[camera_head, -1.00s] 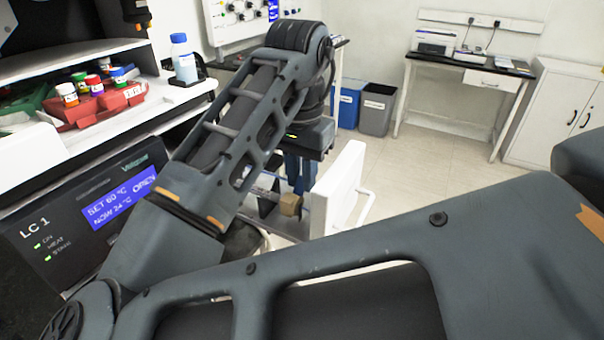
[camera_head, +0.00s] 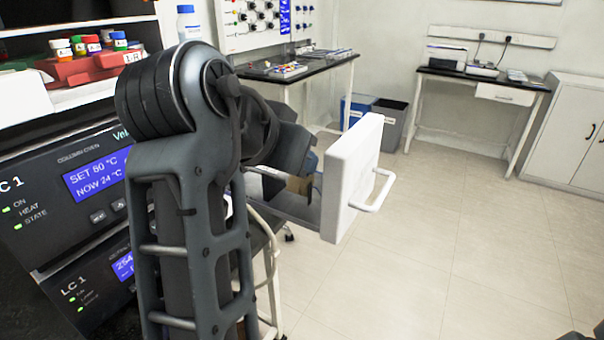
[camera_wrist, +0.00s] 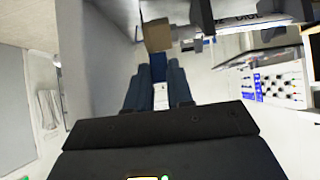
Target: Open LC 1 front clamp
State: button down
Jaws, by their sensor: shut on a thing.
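The LC 1 column oven (camera_head: 75,160) is at the left in the head view, with its lit display and green lights. Its thick white door (camera_head: 345,185) with a white handle (camera_head: 378,190) stands open. In the wrist view my gripper (camera_wrist: 158,80) has its two blue-grey fingers closed around a small blue piece (camera_wrist: 158,61), which appears to be the front clamp. A tan block (camera_wrist: 157,36) is just beyond the fingertips; it also shows partly in the head view (camera_head: 297,185). My arm hides most of the oven's inside and the fingertips in the head view.
A second LC 1 unit (camera_head: 105,280) sits under the oven. A shelf with red trays and small bottles (camera_head: 90,60) and a blue-capped bottle (camera_head: 187,22) are above left. A bench (camera_head: 330,62) and bins (camera_head: 392,115) stand behind. The floor at right is clear.

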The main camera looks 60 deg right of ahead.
aim_at(290, 216)
jog(key=h+b, duration=0.1)
jog(key=b, duration=0.1)
jog(key=a+f+h+b, duration=0.1)
jog(key=h+b, duration=0.1)
jog(key=a+f+h+b, duration=0.1)
jog(key=h+b, duration=0.1)
jog(key=b, duration=0.1)
jog(key=shift+a+f, duration=0.1)
jog(key=h+b, duration=0.2)
jog(key=b, duration=0.1)
jog(key=shift+a+f+h, duration=0.15)
jog(key=shift+a+h, duration=0.15)
jog(key=shift+a, duration=0.05)
jog(key=c, duration=1)
grip_release()
jog(key=a, duration=0.8)
jog(key=shift+s+b, duration=0.2)
jog(key=shift+b, duration=0.1)
